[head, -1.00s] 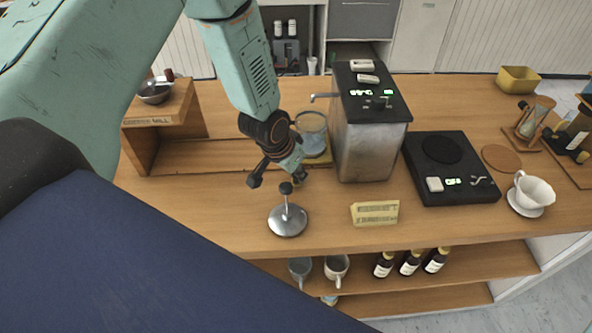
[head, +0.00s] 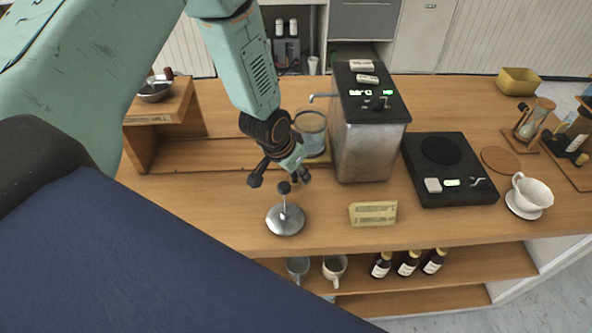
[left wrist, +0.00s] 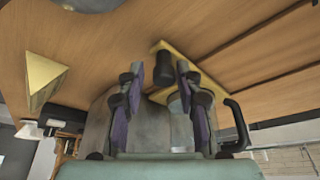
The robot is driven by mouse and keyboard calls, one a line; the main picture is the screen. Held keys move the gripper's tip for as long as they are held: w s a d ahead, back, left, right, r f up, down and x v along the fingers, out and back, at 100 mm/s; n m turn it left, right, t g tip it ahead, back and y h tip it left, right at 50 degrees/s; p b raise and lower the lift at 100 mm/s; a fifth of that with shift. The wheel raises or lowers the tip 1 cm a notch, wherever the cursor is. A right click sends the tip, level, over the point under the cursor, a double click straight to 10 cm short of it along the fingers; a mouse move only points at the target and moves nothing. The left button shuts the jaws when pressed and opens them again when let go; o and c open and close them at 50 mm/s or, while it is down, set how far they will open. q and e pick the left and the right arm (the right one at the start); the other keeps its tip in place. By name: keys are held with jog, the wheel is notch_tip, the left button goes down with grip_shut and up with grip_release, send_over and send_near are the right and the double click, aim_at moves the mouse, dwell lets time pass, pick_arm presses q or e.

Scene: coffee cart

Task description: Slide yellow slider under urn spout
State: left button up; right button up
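The yellow slider (head: 319,158) shows as a thin edge beneath a glass vessel (head: 311,124), left of the steel urn (head: 365,148). The urn's spout (head: 322,97) sticks out left above the vessel. My left gripper (head: 280,181) points down in front of the slider and hides part of it. In the left wrist view the gripper (left wrist: 160,88) is open, with a black knob (left wrist: 162,66) between its fingers. The knob seems to stand at the corner of the slider (left wrist: 188,57); contact is unclear. My right gripper is not in view.
A yellow sign (head: 372,214) and a black scale (head: 450,170) are to the right.

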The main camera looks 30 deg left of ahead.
pick_arm(q)
jog(key=shift+o, duration=0.5)
jog(key=shift+a, duration=0.15)
jog(key=shift+r, duration=0.2)
jog(key=v, duration=0.7)
jog(key=shift+s, duration=0.1)
jog(key=shift+s, duration=0.1)
